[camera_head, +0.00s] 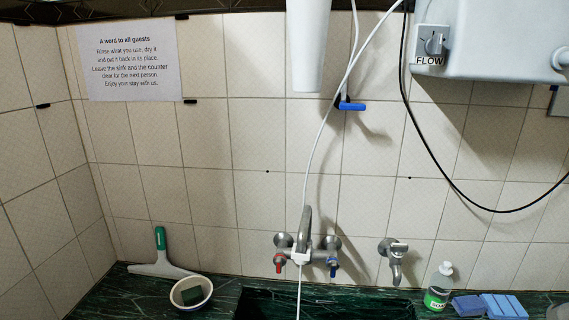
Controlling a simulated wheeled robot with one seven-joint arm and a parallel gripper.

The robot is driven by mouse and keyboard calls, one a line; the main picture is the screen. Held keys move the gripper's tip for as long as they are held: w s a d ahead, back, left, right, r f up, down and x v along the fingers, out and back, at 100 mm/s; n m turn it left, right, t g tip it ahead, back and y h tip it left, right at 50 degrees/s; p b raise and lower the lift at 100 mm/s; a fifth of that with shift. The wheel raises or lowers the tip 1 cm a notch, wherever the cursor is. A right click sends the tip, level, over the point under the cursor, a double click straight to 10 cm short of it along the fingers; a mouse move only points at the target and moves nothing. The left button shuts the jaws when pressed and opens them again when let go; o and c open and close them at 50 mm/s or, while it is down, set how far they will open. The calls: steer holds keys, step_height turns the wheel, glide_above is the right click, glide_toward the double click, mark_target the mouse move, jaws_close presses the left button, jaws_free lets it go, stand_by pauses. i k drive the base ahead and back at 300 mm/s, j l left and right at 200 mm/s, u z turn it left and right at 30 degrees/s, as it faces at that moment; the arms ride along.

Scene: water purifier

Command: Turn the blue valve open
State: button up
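A blue valve handle (352,106) sits on the tiled back wall, just below and to the right of the white cylinder (308,45). The lever lies roughly horizontal and points to the right from a dark fitting. A white tube comes down to this fitting from above. My gripper does not show in this view.
A mixer tap (305,240) with red and blue handles stands over the dark sink (325,304). A second tap (394,260) is to its right. A white purifier box (490,40) hangs upper right, with a black cable looping below. A squeegee, bowl, soap bottle and blue sponges rest on the counter.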

mark_target(343, 106)
steer(key=i+j, duration=0.15)
steer(key=j, duration=0.3)
steer(key=i+j+z, duration=0.15)
steer(key=j, duration=0.25)
steer(key=i+j, duration=0.1)
steer(key=j, duration=0.35)
steer(key=z, duration=0.05)
